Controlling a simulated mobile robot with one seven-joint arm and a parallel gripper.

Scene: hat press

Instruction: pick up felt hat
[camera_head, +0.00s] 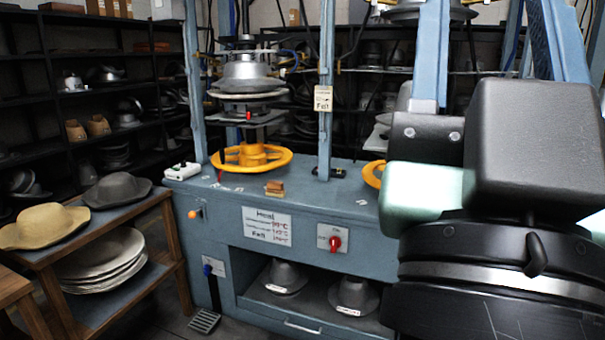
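Two brimmed hats lie on the top of a wooden table at the left. The dark grey hat (117,189) looks like felt and sits toward the back of the table. The tan hat (43,226) sits nearer the front, its brim close to the grey hat's brim. I cannot tell for sure which of them is the felt hat. My arm fills the right side of the view, far from both hats. My gripper's fingers do not show, and nothing touches the hats.
The wooden table (160,200) holds stacked pale discs (103,262) on its lower shelf. A blue press bench (215,220) with a yellow handwheel (250,158) stands in the middle. Grey hat forms (286,276) sit in its lower bay. Dark shelves line the back. A foot pedal (204,321) is on the floor.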

